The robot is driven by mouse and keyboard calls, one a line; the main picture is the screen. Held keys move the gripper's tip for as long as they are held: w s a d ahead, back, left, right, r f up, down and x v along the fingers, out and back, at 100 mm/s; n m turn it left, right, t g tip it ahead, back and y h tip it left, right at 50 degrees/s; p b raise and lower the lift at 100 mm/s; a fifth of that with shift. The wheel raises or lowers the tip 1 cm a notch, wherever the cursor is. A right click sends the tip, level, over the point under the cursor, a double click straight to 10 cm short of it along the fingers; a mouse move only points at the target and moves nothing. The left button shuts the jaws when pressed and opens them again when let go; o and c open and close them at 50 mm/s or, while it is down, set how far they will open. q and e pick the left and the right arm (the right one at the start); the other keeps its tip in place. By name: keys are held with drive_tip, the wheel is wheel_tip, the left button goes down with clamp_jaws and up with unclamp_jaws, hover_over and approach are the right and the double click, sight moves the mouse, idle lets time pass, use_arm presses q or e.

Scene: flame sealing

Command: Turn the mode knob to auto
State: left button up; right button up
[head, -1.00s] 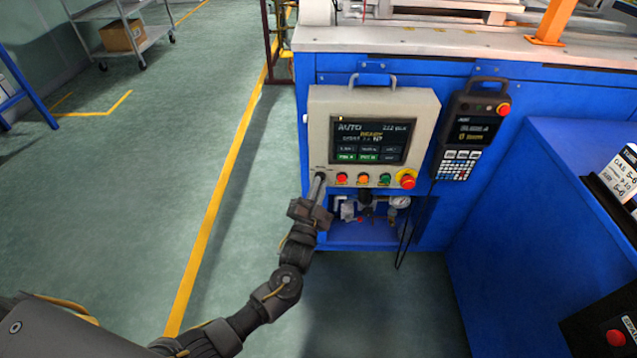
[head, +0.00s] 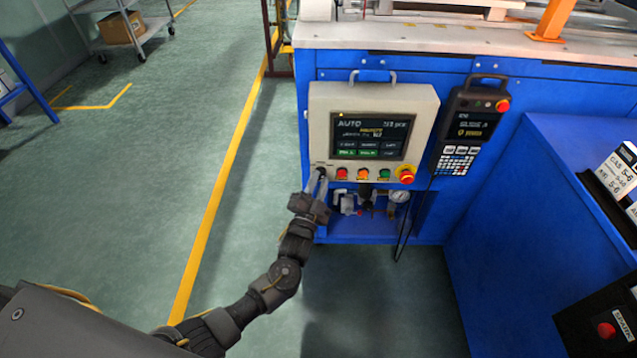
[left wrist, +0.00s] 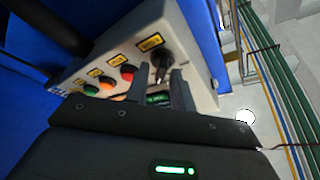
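The mode knob (head: 321,172) is a small dark knob at the lower left corner of the beige control panel (head: 425,115). In the left wrist view the black knob (left wrist: 161,64) shows a pale mark on its handle, under a yellow label. The panel screen (head: 368,135) reads AUTO at its top left. My left gripper (head: 317,183) is just below and in front of the knob. Its fingers are apart; in the left wrist view the open gripper (left wrist: 155,98) has a clear gap between the fingers, with the knob just beyond. My right gripper is out of view.
Right of the knob sit a red button (head: 341,174), an orange button (head: 363,174), a green button (head: 384,174) and a red emergency stop (head: 407,175). A handheld pendant (head: 466,130) hangs to the right. A gauge (head: 398,196) and fittings lie below.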

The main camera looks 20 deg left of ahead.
use_arm(q)
drive_tip(key=shift+o, duration=0.5)
drive_tip(key=shift+s, duration=0.3)
drive_tip(key=v, duration=1)
drive_tip(key=shift+p, duration=0.3)
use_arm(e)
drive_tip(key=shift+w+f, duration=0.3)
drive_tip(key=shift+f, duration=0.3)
use_arm(q)
drive_tip(key=shift+s+f, duration=0.1)
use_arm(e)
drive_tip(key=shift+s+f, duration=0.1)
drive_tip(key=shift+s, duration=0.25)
